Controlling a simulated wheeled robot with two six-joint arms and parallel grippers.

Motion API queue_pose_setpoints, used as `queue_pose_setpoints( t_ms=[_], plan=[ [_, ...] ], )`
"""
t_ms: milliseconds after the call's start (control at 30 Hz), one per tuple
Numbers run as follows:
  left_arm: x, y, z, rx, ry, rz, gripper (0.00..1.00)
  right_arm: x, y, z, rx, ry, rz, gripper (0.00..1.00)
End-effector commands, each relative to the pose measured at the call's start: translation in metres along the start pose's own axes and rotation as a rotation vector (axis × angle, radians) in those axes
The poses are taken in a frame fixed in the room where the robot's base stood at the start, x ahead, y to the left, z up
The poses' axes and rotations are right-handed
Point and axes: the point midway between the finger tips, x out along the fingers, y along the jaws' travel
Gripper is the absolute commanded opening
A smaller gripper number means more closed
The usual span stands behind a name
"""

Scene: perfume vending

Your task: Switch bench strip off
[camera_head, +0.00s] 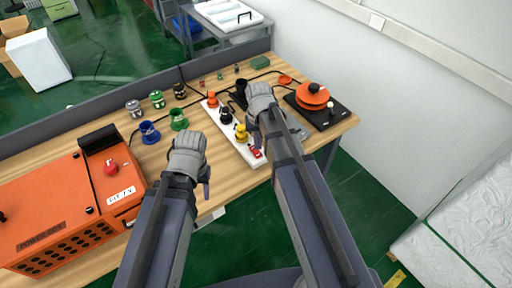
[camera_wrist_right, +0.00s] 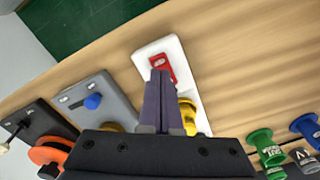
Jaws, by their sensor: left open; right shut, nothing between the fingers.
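The white bench strip (camera_head: 212,112) lies on the wooden bench, with orange, black and yellow plugs standing in it. Its red switch (camera_head: 257,153) is at the near end. In the right wrist view, the strip (camera_wrist_right: 148,52) shows the red switch (camera_wrist_right: 167,60) just beyond my right fingertips (camera_wrist_right: 160,76), which overlap its lower edge; I cannot tell whether they touch. My right gripper (camera_head: 256,138) is shut and empty. My left gripper (camera_head: 206,188) is open and empty at the bench's front edge, left of the strip. The switch's position is too small to tell.
An orange power box (camera_head: 60,205) with a red knob stands at the left. Green and blue spools (camera_head: 150,132) stand behind. A black plate (camera_head: 330,118) with an orange disc is at the right. A grey box with a blue knob (camera_wrist_right: 93,102) sits beside the strip.

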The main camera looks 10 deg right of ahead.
Motion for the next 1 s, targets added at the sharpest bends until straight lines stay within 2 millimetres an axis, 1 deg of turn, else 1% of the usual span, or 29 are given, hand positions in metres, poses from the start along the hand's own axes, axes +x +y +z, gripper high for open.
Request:
queue_pose_setpoints(
  t_ms=[33, 433, 767, 833, 867, 967, 1000],
  plan=[
    [-0.008, -0.001, 0.001, 0.0, 0.0, 0.0, 0.5, -0.008, 0.0, 0.0, 0.0, 0.0, 0.0, 0.0],
    [-0.037, -0.004, 0.002, 0.001, 0.0, 0.0, 0.5, -0.038, 0.0, 0.0, 0.0, 0.0, 0.0, 0.0],
    [-0.038, -0.004, 0.002, 0.001, 0.0, 0.0, 0.5, -0.038, 0.0, 0.0, -0.001, 0.0, 0.0, 0.0],
    [-0.038, -0.004, 0.002, 0.001, 0.0, 0.0, 0.5, -0.038, -0.005, 0.007, -0.019, -0.002, 0.003, 0.0],
    [-0.037, -0.004, 0.002, 0.001, 0.0, 0.0, 0.5, -0.038, -0.009, 0.014, -0.037, -0.003, 0.007, 0.0],
    [-0.036, -0.004, 0.002, 0.001, 0.0, 0.0, 0.5, -0.036, -0.031, 0.051, -0.144, -0.01, 0.027, 0.0],
    [-0.036, -0.003, 0.002, 0.001, 0.0, 0.0, 0.5, -0.036, -0.04, 0.069, -0.196, -0.013, 0.039, 0.0]
  ],
)
